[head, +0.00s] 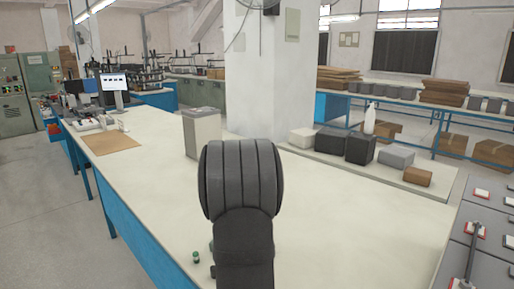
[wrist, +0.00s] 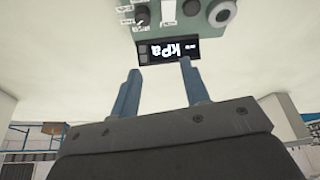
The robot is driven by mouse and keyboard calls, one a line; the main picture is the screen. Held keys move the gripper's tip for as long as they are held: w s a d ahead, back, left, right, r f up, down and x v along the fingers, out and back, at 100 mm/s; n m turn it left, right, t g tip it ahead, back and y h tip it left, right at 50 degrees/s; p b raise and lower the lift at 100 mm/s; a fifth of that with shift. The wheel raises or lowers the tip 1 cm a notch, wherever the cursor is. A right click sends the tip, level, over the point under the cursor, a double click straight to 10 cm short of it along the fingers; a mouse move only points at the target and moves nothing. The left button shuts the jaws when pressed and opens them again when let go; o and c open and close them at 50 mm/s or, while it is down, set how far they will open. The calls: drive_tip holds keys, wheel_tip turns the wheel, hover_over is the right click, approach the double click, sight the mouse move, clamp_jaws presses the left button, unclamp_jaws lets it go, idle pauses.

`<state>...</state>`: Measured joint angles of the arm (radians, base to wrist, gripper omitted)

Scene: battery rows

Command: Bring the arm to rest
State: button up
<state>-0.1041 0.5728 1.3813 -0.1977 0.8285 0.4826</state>
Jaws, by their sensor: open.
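My gripper (wrist: 159,66) shows in the wrist view with its two blue-grey fingers spread apart and nothing between them. Beyond the fingertips is a green-grey instrument (wrist: 205,22) with knobs and a dark display (wrist: 168,51) reading "kPa" upside down. I cannot tell whether the fingers touch it; no contact is visible. In the head view my dark grey arm fills the lower middle and hides the gripper. A small green cylinder (head: 196,257) stands on the table (head: 150,180) left of my arm, and another green piece is partly hidden by the arm.
A grey box-shaped unit (head: 202,135) stands on the table behind my arm. A low platform (head: 375,175) with dark boxes and a white bottle (head: 370,118) is at the back right. A grey switch panel (head: 485,225) is at the right edge. The table's left stretch is mostly clear.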

drive_tip(key=w, duration=0.1)
drive_tip(key=w+r, duration=0.1)
drive_tip(key=w, duration=0.3)
drive_tip(key=shift+d+r, duration=0.2)
drive_tip(key=shift+d, duration=0.05)
drive_tip(key=s+f, duration=0.3)
drive_tip(key=s, duration=0.4)
drive_tip(key=s+f, duration=0.3)
drive_tip(key=s, duration=0.4)
drive_tip(key=shift+s+a+f+n, duration=0.2)
drive_tip(key=shift+a+n, duration=0.2)
drive_tip(key=shift+a, duration=0.05)
drive_tip(key=shift+w, duration=0.15)
